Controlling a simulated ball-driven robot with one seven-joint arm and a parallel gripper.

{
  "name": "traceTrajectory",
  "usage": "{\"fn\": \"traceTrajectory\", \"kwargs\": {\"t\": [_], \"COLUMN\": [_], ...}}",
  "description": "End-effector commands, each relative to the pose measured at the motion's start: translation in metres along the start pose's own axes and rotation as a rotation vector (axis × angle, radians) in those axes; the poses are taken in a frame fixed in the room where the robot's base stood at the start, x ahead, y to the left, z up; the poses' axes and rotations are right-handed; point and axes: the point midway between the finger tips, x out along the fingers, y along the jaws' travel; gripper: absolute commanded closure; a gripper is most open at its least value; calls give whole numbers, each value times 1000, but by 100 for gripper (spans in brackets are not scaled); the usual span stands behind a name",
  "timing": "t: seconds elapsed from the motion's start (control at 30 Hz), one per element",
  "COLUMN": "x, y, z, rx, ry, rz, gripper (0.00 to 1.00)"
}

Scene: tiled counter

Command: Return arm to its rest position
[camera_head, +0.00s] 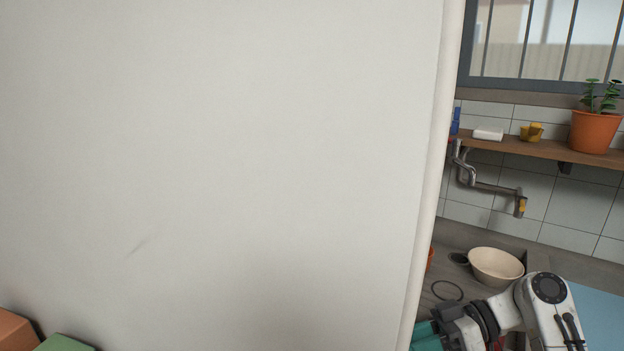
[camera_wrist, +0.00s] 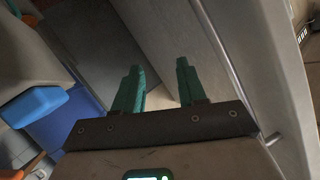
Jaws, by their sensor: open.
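My gripper (camera_wrist: 158,84) shows in the wrist view with its two green fingers apart and nothing between them. Grey panels lie beyond the fingertips. In the head view, my white and grey arm is at the lower right, in front of the counter (camera_head: 447,236). A green part of my gripper (camera_head: 424,338) shows there at the bottom, partly hidden by the edge of a large pale wall; its fingertips cannot be made out.
A large pale wall (camera_head: 220,150) fills most of the head view. Right of it, a cream bowl (camera_head: 495,266) stands on the counter near my arm. A wooden shelf (camera_head: 545,148) holds a potted plant (camera_head: 595,130). A blue object (camera_wrist: 35,106) is left in the wrist view.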

Motion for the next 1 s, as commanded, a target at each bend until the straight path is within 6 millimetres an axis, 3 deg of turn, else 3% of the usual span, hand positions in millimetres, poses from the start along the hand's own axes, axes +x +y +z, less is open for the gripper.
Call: {"fn": "traceTrajectory", "kwargs": {"t": [0.03,0.13,0.27,0.37,0.5,0.6,0.73,0.93,1.0], "x": [22,49,70,74,63,46,20,-25,-19], "y": [1,3,-2,-14,-40,-63,-92,-139,-136], "z": [20,58,108,146,196,224,248,268,297], "rx": [55,171,319,426,563,633,691,736,766], "ry": [-23,-71,-128,-170,-224,-257,-290,-328,-355], "rz": [46,168,345,495,721,875,1048,1288,1286], "gripper": [59,59,59,59,59,59,59,59,59]}}
